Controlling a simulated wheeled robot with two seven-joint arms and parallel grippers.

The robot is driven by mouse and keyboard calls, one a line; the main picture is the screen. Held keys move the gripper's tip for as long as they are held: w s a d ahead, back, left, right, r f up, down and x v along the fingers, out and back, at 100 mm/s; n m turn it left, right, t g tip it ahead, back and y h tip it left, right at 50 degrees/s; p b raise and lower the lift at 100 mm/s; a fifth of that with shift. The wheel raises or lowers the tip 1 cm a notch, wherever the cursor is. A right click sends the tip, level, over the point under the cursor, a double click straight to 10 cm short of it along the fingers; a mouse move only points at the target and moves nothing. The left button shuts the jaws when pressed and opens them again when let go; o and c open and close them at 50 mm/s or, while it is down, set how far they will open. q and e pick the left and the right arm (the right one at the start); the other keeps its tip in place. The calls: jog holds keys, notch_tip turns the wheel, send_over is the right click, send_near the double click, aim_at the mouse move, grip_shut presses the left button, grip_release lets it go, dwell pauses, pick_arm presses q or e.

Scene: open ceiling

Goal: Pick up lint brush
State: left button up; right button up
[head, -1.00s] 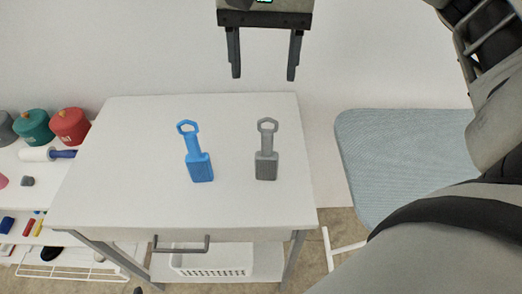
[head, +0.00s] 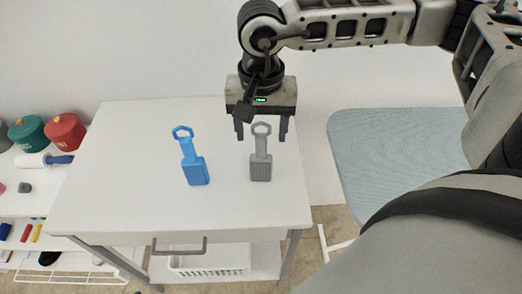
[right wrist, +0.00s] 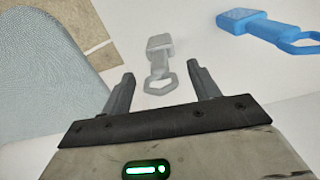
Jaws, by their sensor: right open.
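Two brush-like tools with a hexagonal loop handle lie on the white table (head: 110,190): a grey one (head: 261,168) on the right and a blue one (head: 194,170) to its left. I cannot tell from the pictures which is called the lint brush. My right gripper (head: 261,138) is open and empty above the grey tool's loop end, fingers pointing down on either side of it. In the right wrist view the grey tool (right wrist: 158,58) lies between and beyond the fingertips (right wrist: 160,72), untouched, and the blue tool (right wrist: 262,27) is off to the right. My left gripper is out of view.
A shelf at the left holds a green pot (head: 28,133), a red pot (head: 65,131), a white roller with a blue handle (head: 40,161) and small items. A light blue padded seat (head: 385,150) stands right of the table. The tabletop's left side is clear.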

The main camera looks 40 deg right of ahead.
aim_at(261, 153)
notch_tip(261, 153, down, 2)
jog(key=shift+f, duration=0.1)
